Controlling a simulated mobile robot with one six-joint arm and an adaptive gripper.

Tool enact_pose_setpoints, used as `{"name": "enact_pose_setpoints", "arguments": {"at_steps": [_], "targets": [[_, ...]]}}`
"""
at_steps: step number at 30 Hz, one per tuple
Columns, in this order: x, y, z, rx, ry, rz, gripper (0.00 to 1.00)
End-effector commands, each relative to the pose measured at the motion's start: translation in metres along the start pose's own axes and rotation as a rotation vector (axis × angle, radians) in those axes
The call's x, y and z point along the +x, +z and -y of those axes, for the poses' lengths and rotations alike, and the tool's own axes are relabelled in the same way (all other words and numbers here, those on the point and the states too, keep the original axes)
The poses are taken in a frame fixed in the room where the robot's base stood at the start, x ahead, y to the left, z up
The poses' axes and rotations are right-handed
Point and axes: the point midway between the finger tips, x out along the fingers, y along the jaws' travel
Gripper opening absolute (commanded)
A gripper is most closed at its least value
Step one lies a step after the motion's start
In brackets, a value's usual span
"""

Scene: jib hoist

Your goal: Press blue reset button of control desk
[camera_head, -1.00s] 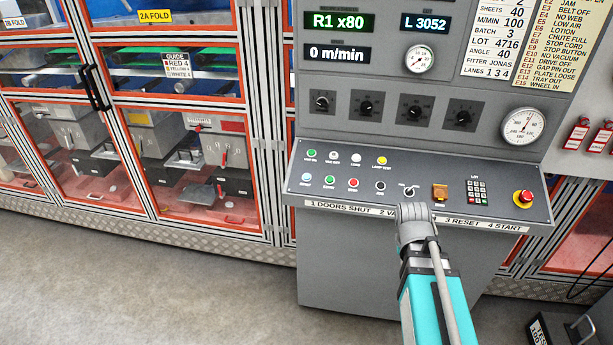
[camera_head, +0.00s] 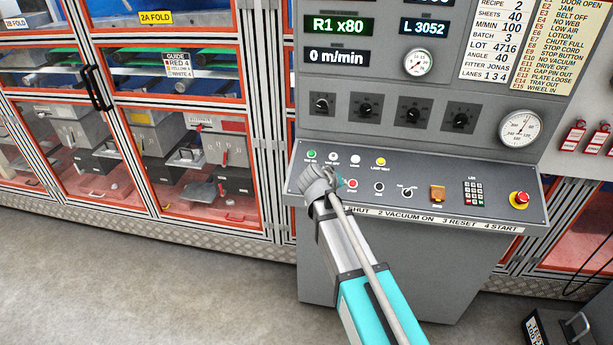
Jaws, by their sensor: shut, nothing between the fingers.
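The grey control desk (camera_head: 455,265) stands ahead with a sloping panel of buttons. My arm comes up from the bottom, and my gripper (camera_head: 319,181) is at the panel's left end, over the left part of the lower button row. It is shut and empty; its fingertips are mostly hidden behind my wrist. The blue reset button, the leftmost of the lower row in the earlier view, is now hidden behind my gripper. I cannot tell whether the gripper touches it. The green button beside it is also covered or nearly so.
Glazed machine doors (camera_head: 190,165) stand left. Grey floor is clear in front.

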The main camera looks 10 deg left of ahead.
Motion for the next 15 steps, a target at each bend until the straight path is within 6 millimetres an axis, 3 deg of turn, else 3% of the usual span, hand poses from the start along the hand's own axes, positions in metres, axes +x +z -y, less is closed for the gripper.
{"name": "enact_pose_setpoints", "arguments": {"at_steps": [1, 6, 15], "targets": [[-0.006, -0.018, 0.012, -0.011, 0.003, -0.041, 0.00], [-0.026, -0.057, 0.044, -0.038, 0.009, -0.166, 0.00], [-0.051, -0.092, 0.077, -0.064, 0.006, -0.290, 0.00]]}}
